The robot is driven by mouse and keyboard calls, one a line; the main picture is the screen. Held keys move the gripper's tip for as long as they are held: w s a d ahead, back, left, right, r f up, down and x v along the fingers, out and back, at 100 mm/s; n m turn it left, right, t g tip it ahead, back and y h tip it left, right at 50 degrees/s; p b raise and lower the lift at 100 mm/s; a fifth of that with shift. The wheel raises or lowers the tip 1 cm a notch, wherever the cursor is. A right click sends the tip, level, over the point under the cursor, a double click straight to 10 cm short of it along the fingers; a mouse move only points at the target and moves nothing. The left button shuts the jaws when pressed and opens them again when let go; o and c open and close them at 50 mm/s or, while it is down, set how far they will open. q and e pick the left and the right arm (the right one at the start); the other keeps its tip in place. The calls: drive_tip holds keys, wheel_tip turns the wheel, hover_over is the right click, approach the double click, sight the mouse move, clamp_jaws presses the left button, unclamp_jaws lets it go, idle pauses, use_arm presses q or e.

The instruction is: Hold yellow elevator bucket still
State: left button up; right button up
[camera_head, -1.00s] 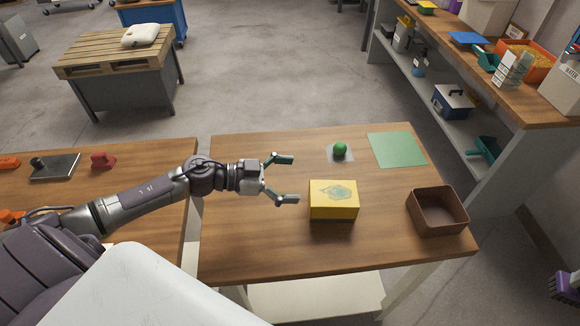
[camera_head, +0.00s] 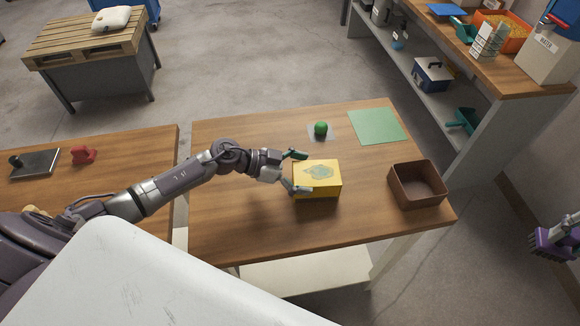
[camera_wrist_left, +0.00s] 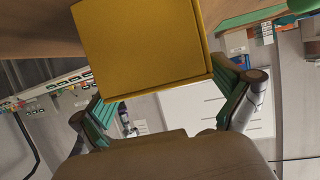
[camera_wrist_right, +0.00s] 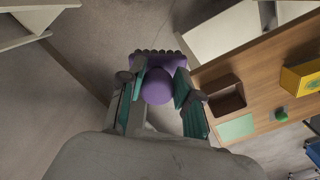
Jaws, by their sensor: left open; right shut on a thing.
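The yellow elevator bucket (camera_head: 322,188) is a yellow box-like thing with a greenish picture on its top, on the wooden table. My left gripper (camera_head: 300,172) is open at its left end, one finger at the far side and one at the near side. In the left wrist view the bucket (camera_wrist_left: 145,45) fills the space ahead of the spread fingers (camera_wrist_left: 168,105); I cannot tell whether they touch it. My right gripper (camera_wrist_right: 158,92) is shut on a purple thing with a ridged edge (camera_wrist_right: 157,60), off the table's right side. It also shows in the head view (camera_head: 552,242).
On the table (camera_head: 235,225) are a brown open box (camera_head: 402,196) to the right, a green ball (camera_head: 321,128) and a green mat (camera_head: 377,126) behind. A shelf with bins (camera_head: 510,80) stands at the right. The table's front is clear.

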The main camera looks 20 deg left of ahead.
use_arm(q)
drive_tip(key=shift+w+d+f, duration=0.15)
drive_tip(key=shift+w+d, duration=0.05)
drive_tip(key=shift+d, duration=0.15)
drive_tip(key=shift+c, duration=0.2)
drive_tip(key=c, duration=1.1)
drive_tip(key=shift+o, duration=0.2)
